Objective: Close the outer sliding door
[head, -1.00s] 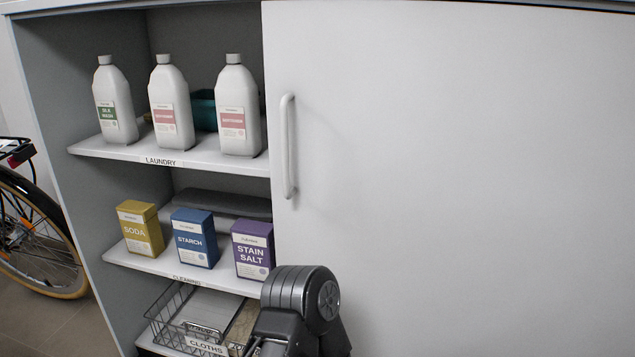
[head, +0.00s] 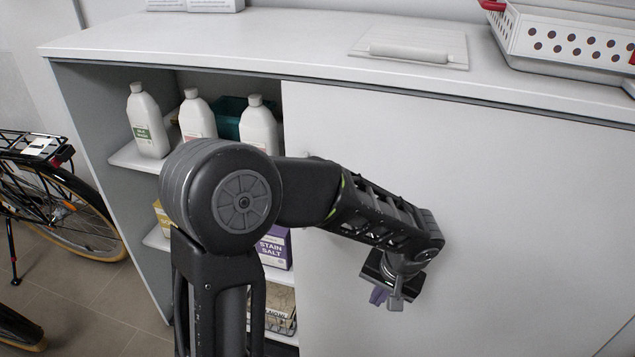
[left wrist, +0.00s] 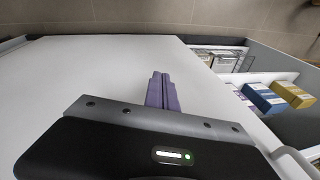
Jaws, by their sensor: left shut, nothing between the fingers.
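The outer sliding door (head: 500,200) is a plain white panel covering the right part of the cabinet. The left part stands open and shows shelves. The door's white handle is mostly hidden behind my arm in the head view. What looks like its curved end (left wrist: 292,160) shows at the lower right of the left wrist view. My left gripper (head: 387,299) is in front of the door, right of the handle side, pointing down. Its purple fingers (left wrist: 162,90) are shut together and empty. In the left wrist view the door surface (left wrist: 80,75) lies beside the fingers. My right gripper is not in view.
White bottles (head: 148,122) stand on the upper shelf in the opening. A purple box (head: 274,248) is on the shelf below, partly behind my arm. The cabinet top carries a white perforated basket (head: 560,45). A bicycle (head: 60,205) stands left of the cabinet.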

